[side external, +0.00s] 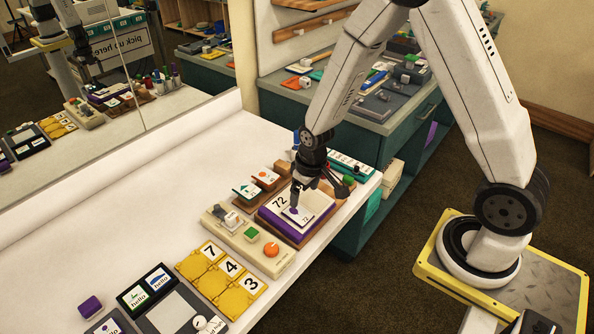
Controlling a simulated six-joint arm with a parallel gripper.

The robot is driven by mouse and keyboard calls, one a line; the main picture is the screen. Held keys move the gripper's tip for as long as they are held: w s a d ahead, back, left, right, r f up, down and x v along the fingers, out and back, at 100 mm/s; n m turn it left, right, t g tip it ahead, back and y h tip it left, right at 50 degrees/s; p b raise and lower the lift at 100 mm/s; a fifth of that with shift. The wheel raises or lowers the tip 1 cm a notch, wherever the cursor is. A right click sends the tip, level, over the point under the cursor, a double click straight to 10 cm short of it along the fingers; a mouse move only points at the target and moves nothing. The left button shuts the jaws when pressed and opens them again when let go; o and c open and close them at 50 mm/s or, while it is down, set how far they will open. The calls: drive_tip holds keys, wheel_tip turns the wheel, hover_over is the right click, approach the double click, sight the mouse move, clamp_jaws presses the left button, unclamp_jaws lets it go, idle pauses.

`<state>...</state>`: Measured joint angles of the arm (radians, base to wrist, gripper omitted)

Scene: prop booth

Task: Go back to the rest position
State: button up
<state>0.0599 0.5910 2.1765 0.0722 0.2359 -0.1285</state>
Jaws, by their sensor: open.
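My gripper (296,205) points down over the right part of the white table, above a purple-edged tray (268,219). The tray holds white cards marked 72 (280,203). The fingers are small and dark here. A smaller card with a purple dot (305,218) lies right under the fingertips. I cannot tell whether the fingertips touch it.
Beside the tray stand a cream board with a green button and an orange knob (271,250), a yellow number holder (218,277), and dark "hello" card holders (144,288). A teal cabinet (372,140) stands behind. A mirror (180,50) lines the wall. The table's left is clear.

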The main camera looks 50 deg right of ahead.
idle(0.4)
drive_tip(key=s+a+r+t, duration=0.1)
drive_tip(key=s+a+r, duration=0.1)
drive_tip(key=s+r, duration=0.7)
drive_tip(key=shift+v, duration=1.1)
